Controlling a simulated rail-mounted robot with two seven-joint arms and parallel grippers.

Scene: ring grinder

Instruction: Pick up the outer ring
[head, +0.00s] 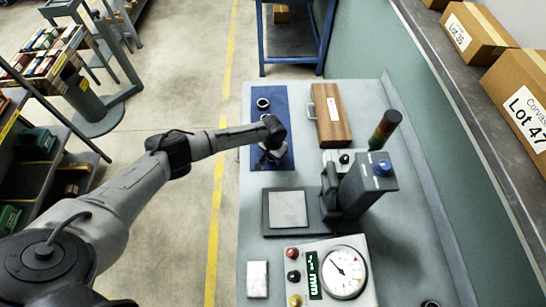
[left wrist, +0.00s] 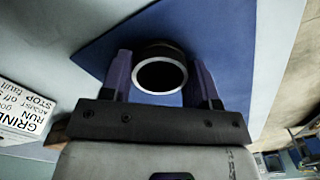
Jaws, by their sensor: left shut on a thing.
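A steel ring (left wrist: 160,71) with a bright rim and dark bore, which I take to be the outer ring, sits between the fingers of my left gripper (left wrist: 163,82). The fingers are shut on its two sides, over the blue mat (left wrist: 105,40). In the head view my left gripper (head: 269,158) is low over the mat's near half, and the wrist mostly hides the held ring. I cannot tell whether the ring still touches the mat. A second dark ring (head: 263,103) lies on the far part of the mat, apart from the gripper. My right gripper is not in view.
A wooden case (head: 330,114) lies right of the mat. A grinder or press (head: 365,188) with a signal light stands nearer, beside a plate (head: 287,209). A dial gauge (head: 344,272) is at the front. Boxes (head: 478,30) line the right shelf.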

